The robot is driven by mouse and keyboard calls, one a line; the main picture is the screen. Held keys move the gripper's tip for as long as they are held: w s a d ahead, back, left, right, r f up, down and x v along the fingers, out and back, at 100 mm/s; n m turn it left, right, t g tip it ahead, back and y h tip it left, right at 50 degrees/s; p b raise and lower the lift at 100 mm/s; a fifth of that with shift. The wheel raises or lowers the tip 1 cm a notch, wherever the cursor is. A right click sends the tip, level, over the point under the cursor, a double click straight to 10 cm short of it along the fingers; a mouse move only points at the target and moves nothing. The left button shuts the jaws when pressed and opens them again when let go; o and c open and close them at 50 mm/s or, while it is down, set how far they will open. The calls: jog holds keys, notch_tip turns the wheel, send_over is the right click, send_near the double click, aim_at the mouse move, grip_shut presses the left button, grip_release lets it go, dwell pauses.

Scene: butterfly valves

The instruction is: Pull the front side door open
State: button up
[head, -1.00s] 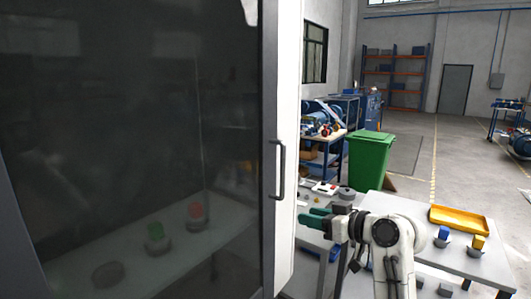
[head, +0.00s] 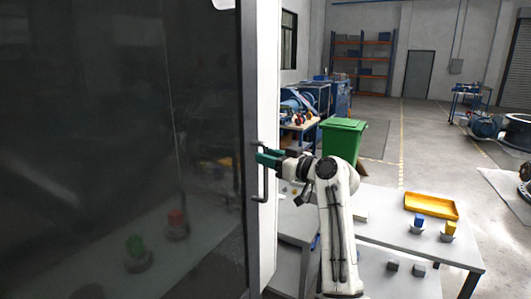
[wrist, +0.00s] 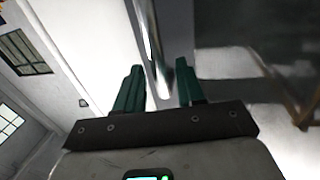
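The front side door (head: 120,120) is a large dark glass panel in a dark frame, filling the left of the head view, and looks shut. Its handle (head: 265,185) is a dark vertical bar on the frame's right edge. My gripper (head: 267,158) has green fingers and is at the upper part of the handle, reaching in from the right. In the wrist view my gripper (wrist: 160,88) has its two fingers apart, with the handle bar (wrist: 160,65) showing in the gap between them. Whether a finger touches the bar cannot be told.
A white side panel (head: 268,90) stands beside the door frame. Right of it is a grey table (head: 385,230) with a yellow tray (head: 432,205) and small blocks. A green bin (head: 342,140) stands behind. Open floor lies at the right.

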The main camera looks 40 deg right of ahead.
jog(key=shift+w+a, duration=0.1)
jog(key=shift+w, duration=0.6)
jog(key=shift+c, duration=0.2)
grip_shut()
